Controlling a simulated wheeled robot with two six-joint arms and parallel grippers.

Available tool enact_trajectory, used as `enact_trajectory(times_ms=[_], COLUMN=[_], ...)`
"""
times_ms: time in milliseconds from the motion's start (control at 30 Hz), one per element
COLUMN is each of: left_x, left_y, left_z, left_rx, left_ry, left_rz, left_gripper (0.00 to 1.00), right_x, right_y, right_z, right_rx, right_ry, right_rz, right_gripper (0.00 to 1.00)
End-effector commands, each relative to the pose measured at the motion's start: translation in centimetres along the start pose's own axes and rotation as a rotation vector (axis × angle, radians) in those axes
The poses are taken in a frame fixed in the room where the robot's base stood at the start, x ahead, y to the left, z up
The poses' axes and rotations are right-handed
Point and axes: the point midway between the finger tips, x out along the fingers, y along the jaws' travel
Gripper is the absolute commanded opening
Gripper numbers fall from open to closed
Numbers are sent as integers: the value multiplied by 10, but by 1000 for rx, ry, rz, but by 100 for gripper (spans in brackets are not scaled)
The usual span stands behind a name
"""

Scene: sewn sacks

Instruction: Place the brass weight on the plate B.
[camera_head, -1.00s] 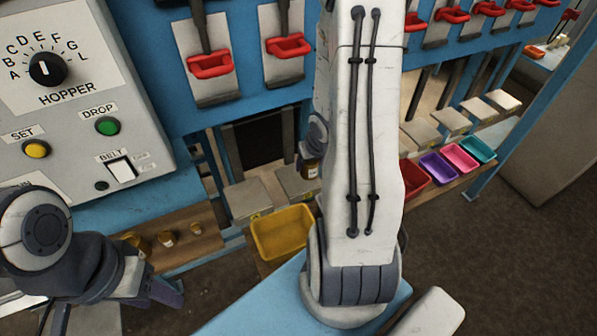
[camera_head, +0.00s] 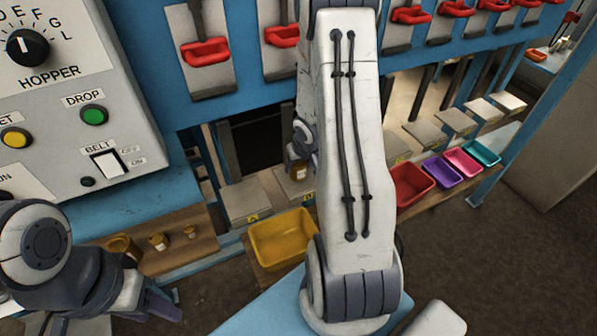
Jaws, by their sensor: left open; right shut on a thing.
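A brass weight (camera_head: 297,171), a small brown-gold cylinder, shows just left of my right arm. My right gripper (camera_head: 298,160) is shut on it, mostly hidden behind the arm. The weight appears upright, over or at the grey plate B (camera_head: 284,182); I cannot tell whether it touches. Plate B is partly covered by my arm, and its small yellow label is hard to read. Another grey plate (camera_head: 242,202), with a yellow label, lies to its left. My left gripper (camera_head: 163,302) is open and empty at the lower left, below the wooden shelf.
Several other brass weights (camera_head: 158,241) stand on the wooden shelf (camera_head: 190,257) at left. A yellow bin (camera_head: 283,240) sits before the plates. Red, purple, pink and teal bins stand at right. The control panel (camera_head: 75,110) and red-handled levers (camera_head: 205,53) are above.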

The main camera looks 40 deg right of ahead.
Motion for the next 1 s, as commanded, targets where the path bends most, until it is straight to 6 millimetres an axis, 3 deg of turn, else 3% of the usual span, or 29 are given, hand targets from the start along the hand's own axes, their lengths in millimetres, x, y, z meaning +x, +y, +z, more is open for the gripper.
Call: enact_trajectory(times_ms=[33,467,500,567,867,1000], left_x=[7,9,8,8,7,0], left_y=[0,-1,-1,-1,0,0], left_z=[0,0,0,0,0,0], left_rx=[0,0,0,0,0,0], left_ry=[0,0,0,0,0,0], left_rz=[0,0,0,0,0,0], left_gripper=[50,50,50,50,50,50], right_x=[5,7,8,7,7,-4], right_y=[0,0,0,0,0,0], right_z=[0,1,3,3,3,0], right_rx=[0,0,1,1,1,2], right_ry=[6,6,1,1,1,2], right_rz=[0,0,0,0,0,1], right_gripper=[0,0,70,92,92,92])
